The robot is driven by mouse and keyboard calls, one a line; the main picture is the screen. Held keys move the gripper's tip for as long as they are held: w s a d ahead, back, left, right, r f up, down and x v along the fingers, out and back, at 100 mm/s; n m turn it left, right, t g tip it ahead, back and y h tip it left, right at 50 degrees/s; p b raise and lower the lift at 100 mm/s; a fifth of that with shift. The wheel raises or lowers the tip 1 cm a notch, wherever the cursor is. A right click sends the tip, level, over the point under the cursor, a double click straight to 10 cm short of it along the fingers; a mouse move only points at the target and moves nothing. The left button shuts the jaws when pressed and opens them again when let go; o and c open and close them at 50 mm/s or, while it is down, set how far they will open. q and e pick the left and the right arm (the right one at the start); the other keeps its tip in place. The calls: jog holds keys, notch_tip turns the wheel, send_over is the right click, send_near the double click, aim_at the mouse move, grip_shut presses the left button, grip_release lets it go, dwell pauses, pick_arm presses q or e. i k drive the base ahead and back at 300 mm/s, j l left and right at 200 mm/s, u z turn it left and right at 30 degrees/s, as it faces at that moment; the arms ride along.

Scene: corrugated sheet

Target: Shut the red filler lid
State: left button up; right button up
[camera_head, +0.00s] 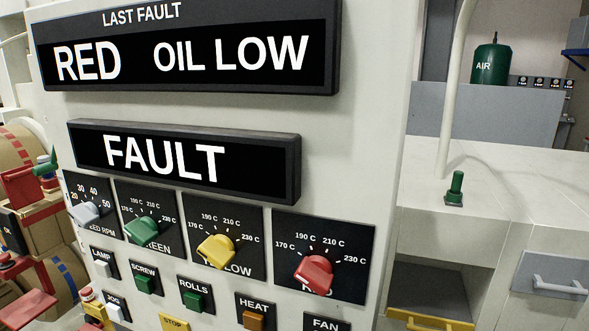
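I cannot make out a red filler lid for sure. Red parts show at the left edge: a red box-like part (18,186) below a green lever (47,161), and a flat red plate (27,309) lower down. I cannot tell whether either is the lid or whether it is open. Neither of my grippers is in view.
A large pale control panel (375,120) fills the middle. Its upper display (190,50) reads LAST FAULT, RED OIL LOW; the lower display (185,160) reads FAULT. Knobs and buttons sit below. A white counter (510,175) and green AIR tank (492,64) stand right.

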aim_at(23, 189)
jog(key=u, duration=1.45)
jog(key=i+j, duration=0.2)
jog(key=j, duration=0.2)
jog(key=i+j, duration=0.25)
jog(key=j, duration=0.15)
jog(key=i+j, duration=0.2)
jog(key=j, duration=0.2)
